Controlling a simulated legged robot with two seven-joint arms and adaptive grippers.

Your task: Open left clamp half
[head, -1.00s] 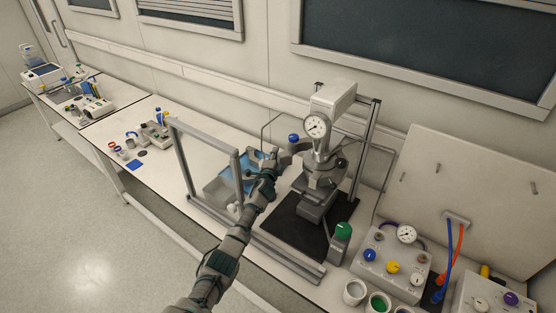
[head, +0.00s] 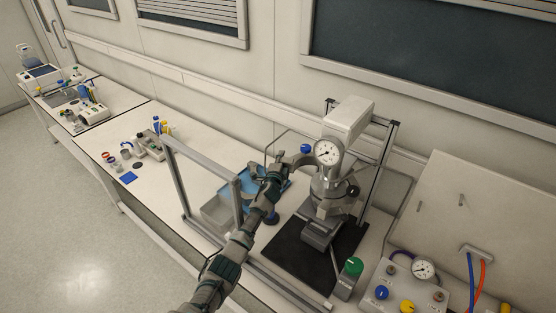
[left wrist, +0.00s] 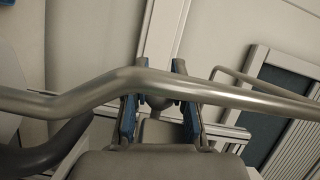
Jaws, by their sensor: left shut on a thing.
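The left clamp half (head: 299,161), a grey curved piece, sticks out to the left of the reactor head. My left gripper (head: 275,174) reaches it from the left and is shut on it. In the left wrist view the two blue-lined fingers (left wrist: 160,112) stand either side of a small grey part, partly hidden behind a bent metal bar (left wrist: 200,88). My right gripper is not in view.
A grey upright frame (head: 205,165) stands left of my forearm, with a blue tray (head: 255,182) behind it. A green-capped unit (head: 353,268) stands front right of the reactor. A control box (head: 410,285) with knobs and hoses is at the right. A blue knob (head: 305,148) is close behind the clamp half.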

